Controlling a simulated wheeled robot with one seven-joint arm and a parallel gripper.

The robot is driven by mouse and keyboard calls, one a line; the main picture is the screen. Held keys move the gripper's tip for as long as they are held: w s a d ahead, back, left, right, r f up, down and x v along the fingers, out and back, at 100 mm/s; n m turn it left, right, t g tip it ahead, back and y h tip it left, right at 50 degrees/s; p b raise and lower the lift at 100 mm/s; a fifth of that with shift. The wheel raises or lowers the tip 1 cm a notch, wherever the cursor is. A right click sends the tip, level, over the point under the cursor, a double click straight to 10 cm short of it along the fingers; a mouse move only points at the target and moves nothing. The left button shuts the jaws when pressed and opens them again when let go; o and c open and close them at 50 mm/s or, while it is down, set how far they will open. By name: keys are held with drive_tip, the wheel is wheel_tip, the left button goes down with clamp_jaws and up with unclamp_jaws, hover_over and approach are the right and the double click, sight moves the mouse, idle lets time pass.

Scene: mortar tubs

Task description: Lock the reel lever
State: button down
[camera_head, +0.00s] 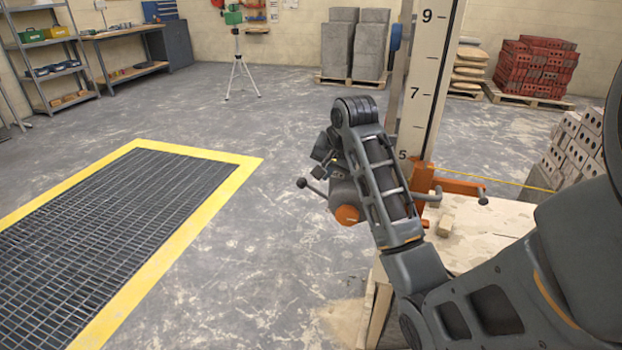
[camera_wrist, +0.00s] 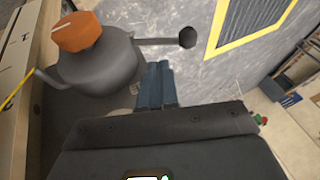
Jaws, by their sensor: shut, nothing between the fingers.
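The grey reel (camera_wrist: 97,68) has an orange knob (camera_wrist: 77,31) with a pale mark. Its lever (camera_wrist: 158,41) is a dark rod that sticks out to the right in the wrist view and ends in a black ball (camera_wrist: 187,38). In the head view the ball (camera_head: 301,183) is left of the reel, and the orange knob (camera_head: 347,215) faces the camera. My gripper (camera_wrist: 157,66) is shut and empty. Its blue fingers appear just below the lever rod in the wrist view, beside the reel; contact cannot be told. My arm hides part of the reel in the head view.
A tall numbered staff (camera_head: 423,85) stands behind the reel, with an orange clamp (camera_head: 455,186) near its foot. A yellow line (camera_head: 520,184) runs right towards stacked bricks (camera_head: 575,150). Floor to the left is open around a yellow-edged grate (camera_head: 195,153).

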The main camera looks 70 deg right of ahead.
sight(307, 184)
drive_tip(key=w+f, duration=0.2)
drive_tip(key=w, duration=0.1)
drive_tip(key=shift+d+f, duration=0.3)
drive_tip(key=shift+d, duration=0.05)
drive_tip(key=shift+w+f, duration=0.35)
drive_tip(key=shift+w, duration=0.25)
drive_tip(key=shift+w+r+p, duration=0.1)
drive_tip(key=shift+p, duration=0.25)
